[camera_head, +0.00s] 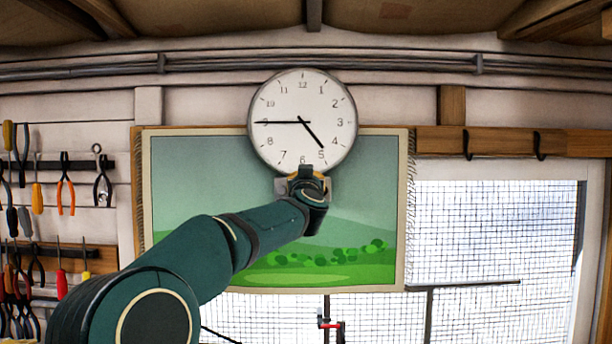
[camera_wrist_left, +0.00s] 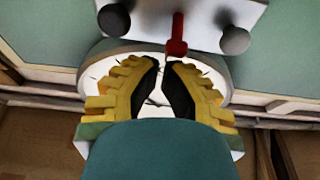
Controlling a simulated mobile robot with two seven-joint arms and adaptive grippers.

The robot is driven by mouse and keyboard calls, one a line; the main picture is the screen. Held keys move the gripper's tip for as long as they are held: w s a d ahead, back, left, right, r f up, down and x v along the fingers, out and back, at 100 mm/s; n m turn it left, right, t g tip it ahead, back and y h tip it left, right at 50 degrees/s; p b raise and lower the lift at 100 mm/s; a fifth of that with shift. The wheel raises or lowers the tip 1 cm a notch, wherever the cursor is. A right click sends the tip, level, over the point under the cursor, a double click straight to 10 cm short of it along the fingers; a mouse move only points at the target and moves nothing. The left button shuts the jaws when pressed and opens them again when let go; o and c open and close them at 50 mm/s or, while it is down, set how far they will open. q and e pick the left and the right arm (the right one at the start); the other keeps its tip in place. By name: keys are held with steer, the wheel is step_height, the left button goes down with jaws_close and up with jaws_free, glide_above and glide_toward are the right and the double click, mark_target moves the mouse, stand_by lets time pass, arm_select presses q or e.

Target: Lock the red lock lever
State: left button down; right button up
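The red lock lever (camera_wrist_left: 177,38) shows at the top of the left wrist view. It hangs from a pale plate (camera_wrist_left: 150,22) between two dark round knobs. My left gripper (camera_wrist_left: 164,66) has yellow fingers with black pads. The fingers are close together with a narrow gap, through which the white clock face shows, and nothing is held. The lever lies just beyond the fingertips in that picture; I cannot tell whether they touch. In the head view my left gripper (camera_head: 306,174) is just below the clock, in front of the plate (camera_head: 282,186), and hides the lever. My right gripper is out of view.
A round wall clock (camera_head: 302,118) hangs directly above the gripper. A green landscape picture (camera_head: 200,185) is behind my arm. A small red part (camera_head: 330,324) on a dark rod is low in the middle. Tools hang on the left wall (camera_head: 66,190).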

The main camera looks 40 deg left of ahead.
arm_select(q)
steer(key=shift+w+a+r, duration=0.15)
steer(key=shift+w+a, duration=0.25)
steer(key=shift+w, duration=0.05)
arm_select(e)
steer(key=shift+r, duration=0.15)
